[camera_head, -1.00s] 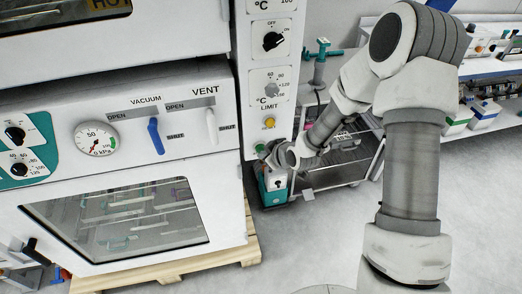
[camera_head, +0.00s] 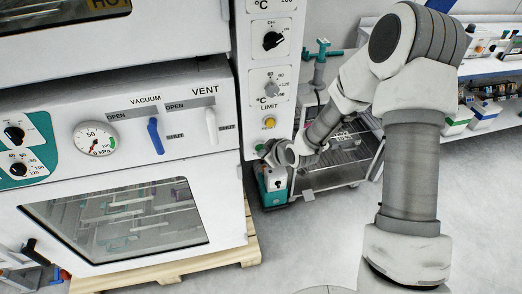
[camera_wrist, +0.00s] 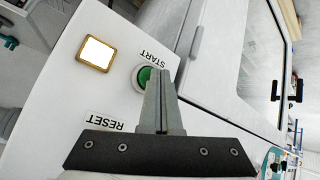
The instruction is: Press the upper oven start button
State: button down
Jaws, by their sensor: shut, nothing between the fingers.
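A round green button (camera_wrist: 146,76) in a light ring, labelled START, sits on a white panel in the wrist view. My gripper (camera_wrist: 158,72) is shut and empty. Its fingertips overlap the button's edge in that view, and I cannot tell whether they touch it. In the head view, the green button (camera_head: 260,148) shows low on the white control column, below a yellow lamp (camera_head: 269,122). My gripper (camera_head: 268,153) is beside it, at the column's lower edge.
A bright square amber-framed lamp (camera_wrist: 96,53) and a RESET label (camera_wrist: 105,121) are near the button. The vacuum oven (camera_head: 110,170) stands left on a pallet (camera_head: 220,256). A wire cart (camera_head: 352,165) stands behind my arm. Floor at right is clear.

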jog(key=shift+s+d+b, duration=0.2)
jog(key=shift+s+b, duration=0.1)
jog(key=shift+s, duration=0.55)
jog(key=shift+s+d+b, duration=0.2)
jog(key=shift+s+d, duration=0.05)
jog(key=shift+s, duration=0.55)
jog(key=shift+s+d+b, duration=0.2)
jog(key=shift+s, duration=0.6)
jog(key=shift+s+d+b, duration=0.2)
jog(key=shift+s+d, duration=0.05)
jog(key=shift+s, duration=0.55)
